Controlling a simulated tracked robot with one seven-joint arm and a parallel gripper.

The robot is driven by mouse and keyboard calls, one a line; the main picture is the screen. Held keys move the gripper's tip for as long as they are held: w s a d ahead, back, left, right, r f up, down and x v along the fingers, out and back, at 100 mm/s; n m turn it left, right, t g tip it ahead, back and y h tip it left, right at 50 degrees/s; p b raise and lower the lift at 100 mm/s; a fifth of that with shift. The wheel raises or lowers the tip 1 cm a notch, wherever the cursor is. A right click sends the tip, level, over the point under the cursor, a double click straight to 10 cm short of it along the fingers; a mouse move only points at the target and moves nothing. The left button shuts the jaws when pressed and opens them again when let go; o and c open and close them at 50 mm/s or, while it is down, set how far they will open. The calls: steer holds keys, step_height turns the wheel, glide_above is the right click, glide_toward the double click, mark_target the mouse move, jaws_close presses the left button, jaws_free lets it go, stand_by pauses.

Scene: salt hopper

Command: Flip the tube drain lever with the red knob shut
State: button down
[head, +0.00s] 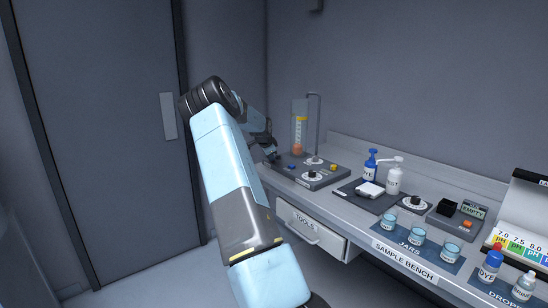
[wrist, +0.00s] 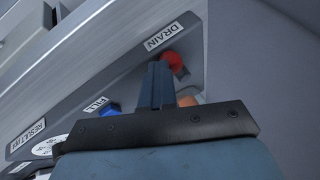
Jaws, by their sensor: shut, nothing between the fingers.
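The drain lever's red knob (wrist: 174,62) shows in the wrist view beside the DRAIN label. It sits just to the right of the tips of my gripper (wrist: 160,68). My gripper is shut and empty; whether it touches the knob I cannot tell. The lever's arm is mostly hidden behind the fingers. In the head view my gripper (head: 272,158) is at the left end of the tube unit (head: 318,180), low beside the clear tube (head: 300,130). The red knob is not clear there.
A blue knob (wrist: 113,109) by the FILL label is left of the fingers. A dial (head: 311,175) and yellow button (head: 333,168) are on the same unit. Free air lies above the bench.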

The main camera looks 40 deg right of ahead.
steer(key=shift+s+d, duration=0.55)
steer(key=shift+d, duration=0.35)
steer(key=shift+s+a, duration=0.3)
steer(key=shift+s, duration=0.1)
steer(key=a, duration=0.1)
steer(key=s+a+r, duration=0.1)
steer(key=s+a, duration=0.1)
steer(key=shift+a+r, duration=0.1)
steer(key=shift+r, duration=0.2)
steer(key=w+v, duration=0.1)
steer(key=v, duration=0.8)
steer(key=shift+a, duration=0.3)
